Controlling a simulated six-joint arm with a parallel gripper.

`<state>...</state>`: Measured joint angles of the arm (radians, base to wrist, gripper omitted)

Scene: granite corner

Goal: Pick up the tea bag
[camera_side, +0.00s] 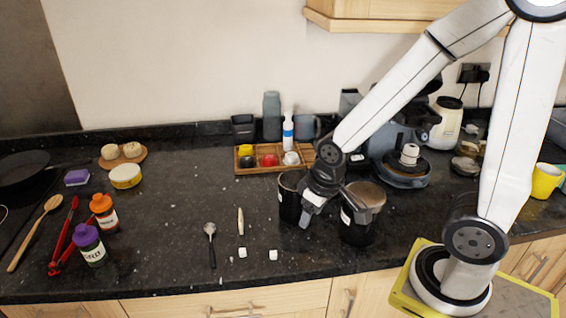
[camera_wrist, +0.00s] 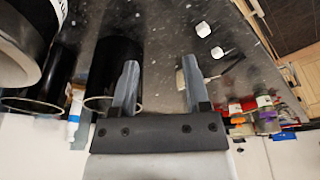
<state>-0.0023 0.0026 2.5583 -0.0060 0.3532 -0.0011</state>
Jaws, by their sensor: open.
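A slim cream-coloured item (camera_side: 240,221) lies on the dark counter, left of my gripper and beside a spoon; it may be the tea bag, but it is too small to be sure. In the wrist view a pale item (camera_wrist: 180,80) shows partly behind the right finger. My gripper (camera_side: 330,212) is low between two black canisters, right of the cream item and apart from it.
One black canister (camera_side: 288,205) stands left of my gripper and another (camera_side: 357,233) right of it, both close. A spoon (camera_side: 211,245) and two white cubes (camera_side: 273,255) lie near the cream item. A wooden tray (camera_side: 250,168) is behind.

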